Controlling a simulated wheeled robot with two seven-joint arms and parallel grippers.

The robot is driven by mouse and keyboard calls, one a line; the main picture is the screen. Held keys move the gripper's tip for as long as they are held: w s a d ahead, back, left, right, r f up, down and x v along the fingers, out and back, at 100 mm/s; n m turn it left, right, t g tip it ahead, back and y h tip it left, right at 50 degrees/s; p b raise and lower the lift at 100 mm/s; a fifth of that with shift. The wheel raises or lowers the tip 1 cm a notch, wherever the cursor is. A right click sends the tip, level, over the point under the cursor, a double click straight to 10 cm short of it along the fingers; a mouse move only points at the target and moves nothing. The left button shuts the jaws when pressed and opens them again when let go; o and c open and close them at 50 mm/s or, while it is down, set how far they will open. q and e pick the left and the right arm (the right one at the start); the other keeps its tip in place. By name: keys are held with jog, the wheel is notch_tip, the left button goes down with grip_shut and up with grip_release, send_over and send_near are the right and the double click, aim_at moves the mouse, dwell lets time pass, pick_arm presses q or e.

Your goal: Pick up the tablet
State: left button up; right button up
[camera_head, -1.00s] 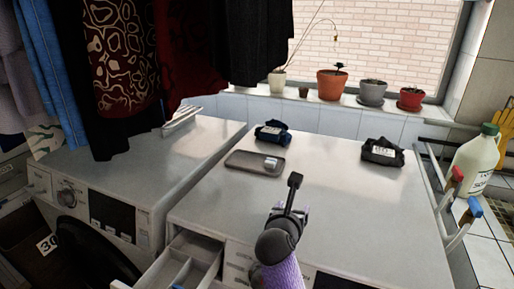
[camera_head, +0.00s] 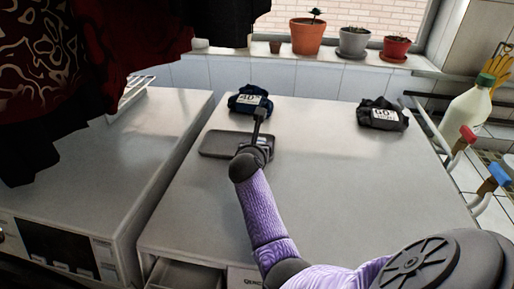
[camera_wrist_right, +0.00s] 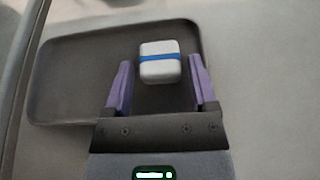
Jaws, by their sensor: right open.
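The tablet (camera_wrist_right: 160,50) is a small white block with a blue band. It sits at one end of a shallow dark grey tray (camera_head: 218,144), which also fills the upper left of the right wrist view (camera_wrist_right: 85,75). My right gripper (camera_wrist_right: 160,78) is open, its two purple fingers apart on either side of the tablet's near part. In the head view my right gripper (camera_head: 259,132) is over the tray's right end and hides the tablet there. Whether the fingers touch it I cannot tell. My left gripper is not in view.
The tray stands on a white machine top (camera_head: 320,180). A dark blue bundle (camera_head: 247,99) lies behind it and a black bundle (camera_head: 382,115) at the back right. Clothes (camera_head: 80,80) hang at left. A white jug (camera_head: 468,110) stands at right. The middle top is clear.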

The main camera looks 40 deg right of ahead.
jog(key=shift+w+d+f, duration=0.2)
jog(key=shift+d+f, duration=0.05)
jog(key=shift+d, duration=0.1)
jog(key=shift+r, duration=0.1)
grip_shut()
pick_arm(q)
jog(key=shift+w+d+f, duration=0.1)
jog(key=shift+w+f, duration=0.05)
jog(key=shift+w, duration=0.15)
pick_arm(e)
jog(key=shift+r, duration=0.1)
